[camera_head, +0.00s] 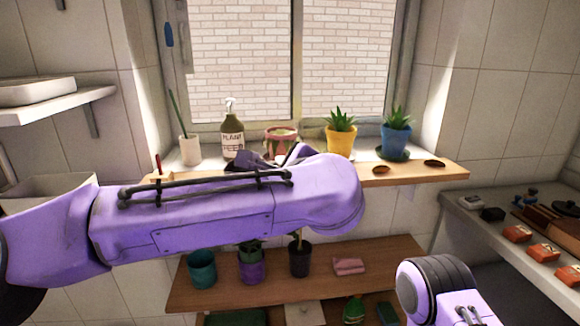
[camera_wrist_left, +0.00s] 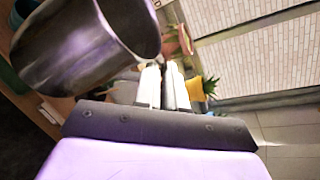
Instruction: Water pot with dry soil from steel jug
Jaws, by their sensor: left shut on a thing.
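The steel jug (camera_wrist_left: 85,45) fills the upper left of the left wrist view, tilted in that picture. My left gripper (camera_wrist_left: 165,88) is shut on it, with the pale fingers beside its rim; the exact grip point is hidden. In the head view my left forearm covers the jug and most of the gripper, in front of the window sill. Which soil is dry I cannot tell. My right gripper is out of view.
A plant-feed spray bottle (camera_head: 232,140) and a white cup (camera_head: 190,150) stand left on the sill. The lower shelf (camera_head: 390,262) holds a teal pot (camera_head: 202,268), a purple pot (camera_head: 252,266), a dark pot (camera_head: 299,262) and a pink cloth (camera_head: 348,266). A cluttered counter is at right.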

